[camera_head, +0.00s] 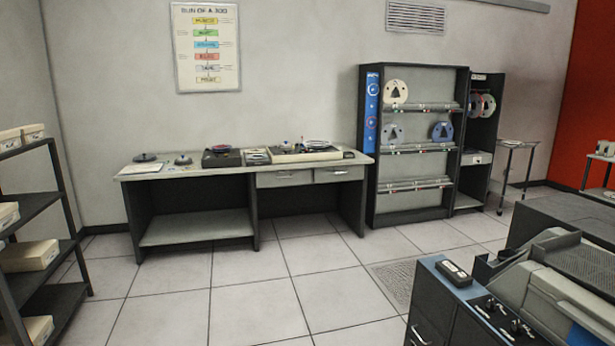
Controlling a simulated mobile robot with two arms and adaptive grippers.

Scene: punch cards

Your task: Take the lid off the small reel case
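I cannot tell for certain which thing is the small reel case. Two small, dark, round, flat objects sit on the left part of the long grey desk (235,171) against the back wall: a wider one (145,157) and a smaller one (183,160). Either may be a lidded case, but they are too small in view to make out a lid. Neither of my grippers is in view.
Shelves with cream boxes (30,255) stand at left. A grey-blue machine (565,290) fills the lower right. The tiled floor between is clear.

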